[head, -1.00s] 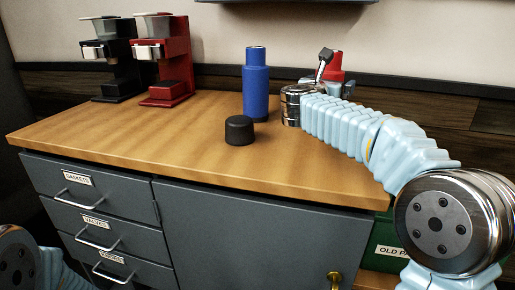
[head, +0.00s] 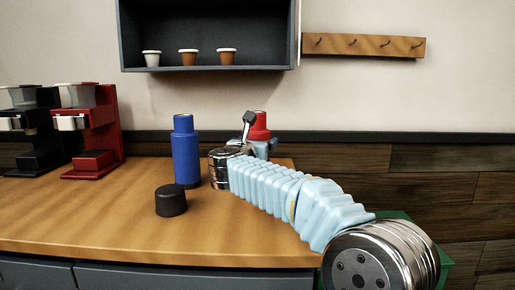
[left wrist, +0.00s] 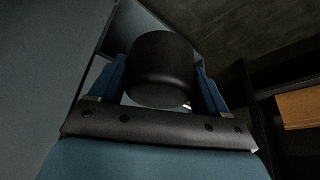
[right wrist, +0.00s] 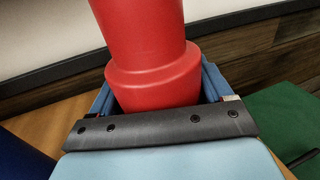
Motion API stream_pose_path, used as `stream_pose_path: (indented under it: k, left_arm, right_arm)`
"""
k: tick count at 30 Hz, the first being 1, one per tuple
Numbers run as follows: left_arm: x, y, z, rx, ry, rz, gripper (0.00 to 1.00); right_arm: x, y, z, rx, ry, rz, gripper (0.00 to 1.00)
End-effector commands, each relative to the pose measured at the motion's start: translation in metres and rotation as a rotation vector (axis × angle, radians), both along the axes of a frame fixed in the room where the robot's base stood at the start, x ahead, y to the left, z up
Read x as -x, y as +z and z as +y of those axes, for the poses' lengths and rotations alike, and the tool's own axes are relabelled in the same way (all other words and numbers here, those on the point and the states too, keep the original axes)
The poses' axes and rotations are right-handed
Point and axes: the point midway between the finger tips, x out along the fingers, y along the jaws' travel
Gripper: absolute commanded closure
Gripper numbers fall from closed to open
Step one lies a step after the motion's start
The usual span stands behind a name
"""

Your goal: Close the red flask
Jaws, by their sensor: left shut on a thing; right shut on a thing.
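The red flask (head: 260,126) stands upright at the back right of the counter, partly hidden by my right arm. It has a narrower red upper part and no black cap on it that I can see. My right gripper (right wrist: 158,88) is shut around the flask's red body (right wrist: 150,78). My left gripper (left wrist: 160,85) is shut on a black cap (left wrist: 162,68). The left gripper is out of the head view, and in its wrist view it is in a dark spot beside a grey panel. Another black cap (head: 171,201) sits on the counter.
A blue flask (head: 186,152) stands left of my right gripper, behind the loose cap. A red brewer (head: 92,140) and a black brewer (head: 38,135) are at the left. The wooden counter (head: 95,215) is clear at the front. A wall shelf (head: 210,69) with cups hangs above.

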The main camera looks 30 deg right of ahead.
Motion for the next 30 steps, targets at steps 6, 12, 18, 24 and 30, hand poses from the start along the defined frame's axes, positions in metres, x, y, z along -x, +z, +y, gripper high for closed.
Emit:
stream_pose_path:
  k: [6,12,18,24,30]
  left_arm:
    - [0.0,0.003,0.0,0.0,0.0,0.0,0.54]
    - [0.0,0.002,0.0,0.0,0.0,0.0,0.54]
    - [0.0,-0.01,0.0,0.0,0.0,0.0,0.54]
    - [0.0,-0.014,0.0,0.0,0.0,0.0,0.54]
    - [0.0,-0.015,0.0,0.0,0.0,0.0,0.54]
  right_arm:
    - [0.008,0.035,0.004,-0.002,0.002,-0.006,0.72]
    - [0.044,0.082,0.02,-0.003,0.003,-0.008,0.72]
    - [0.088,0.102,0.041,-0.001,0.004,-0.003,0.72]
    - [0.116,0.117,0.054,0.0,0.002,-0.001,0.72]
    - [0.127,0.123,0.059,0.001,0.001,0.0,0.72]
